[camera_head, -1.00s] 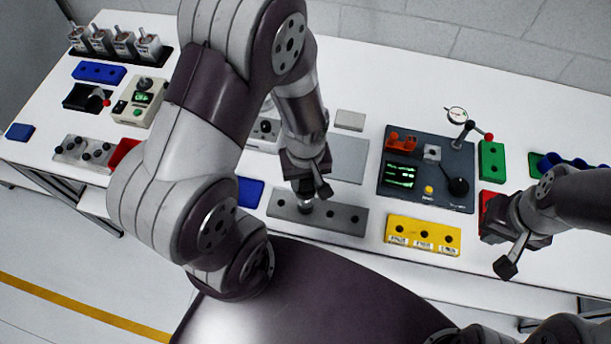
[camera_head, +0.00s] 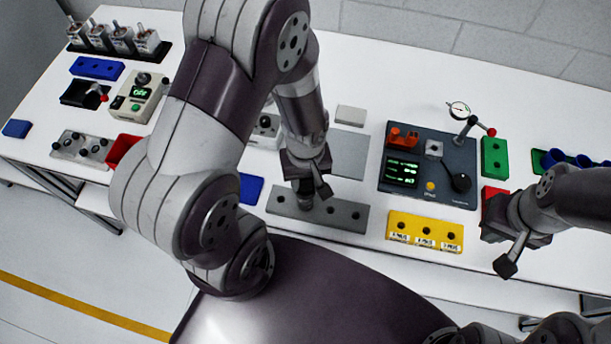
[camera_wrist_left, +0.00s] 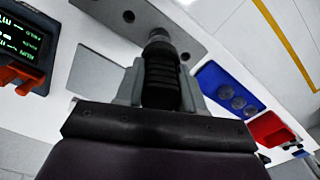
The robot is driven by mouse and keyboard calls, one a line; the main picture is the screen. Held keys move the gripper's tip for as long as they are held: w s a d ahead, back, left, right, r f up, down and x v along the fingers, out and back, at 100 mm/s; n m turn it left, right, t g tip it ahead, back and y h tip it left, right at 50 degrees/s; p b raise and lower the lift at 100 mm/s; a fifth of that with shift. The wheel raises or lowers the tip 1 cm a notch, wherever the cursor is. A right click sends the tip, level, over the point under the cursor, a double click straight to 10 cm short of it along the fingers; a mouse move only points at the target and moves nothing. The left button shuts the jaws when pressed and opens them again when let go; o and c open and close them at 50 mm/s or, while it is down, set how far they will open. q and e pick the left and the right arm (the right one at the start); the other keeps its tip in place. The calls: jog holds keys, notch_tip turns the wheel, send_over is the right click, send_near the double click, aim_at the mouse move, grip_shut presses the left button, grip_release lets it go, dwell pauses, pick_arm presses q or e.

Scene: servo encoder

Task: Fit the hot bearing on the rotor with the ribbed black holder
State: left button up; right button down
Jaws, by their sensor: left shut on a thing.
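My left gripper (camera_head: 306,190) is shut on the ribbed black holder (camera_wrist_left: 161,80), held between its two grey fingers in the left wrist view. The holder's narrower grey end points at the grey plate with holes (camera_head: 345,215), near the plate's left end. I cannot tell whether that end is inside a hole or just over it. The plate also shows in the left wrist view (camera_wrist_left: 192,38). I cannot make out the bearing or the rotor for certain. My right gripper (camera_head: 507,254) hangs at the right front edge, apart from the plate; its jaw opening is unclear.
A yellow block with holes (camera_head: 425,240) stands right of the plate. Behind it is a dark test panel (camera_head: 450,190) with a dial gauge (camera_head: 459,111). A blue tray (camera_head: 249,188) and a red bin (camera_head: 122,150) lie left. A control box (camera_head: 140,98) stands further back left.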

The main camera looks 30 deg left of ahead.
pick_arm(q)
jog(key=shift+f+b, duration=0.45)
jog(key=shift+f, duration=0.25)
jog(key=shift+f, duration=0.15)
jog(key=shift+f+b, duration=0.7)
jog(key=shift+f, duration=0.15)
jog(key=shift+r+p, duration=0.65)
jog(key=shift+p, duration=0.1)
dwell(3.7)
notch_tip(320, 180, up, 7)
jog(key=p, duration=0.6)
jog(key=shift+f+p, duration=0.2)
jog(key=shift+p, duration=0.1)
jog(key=shift+f, duration=0.1)
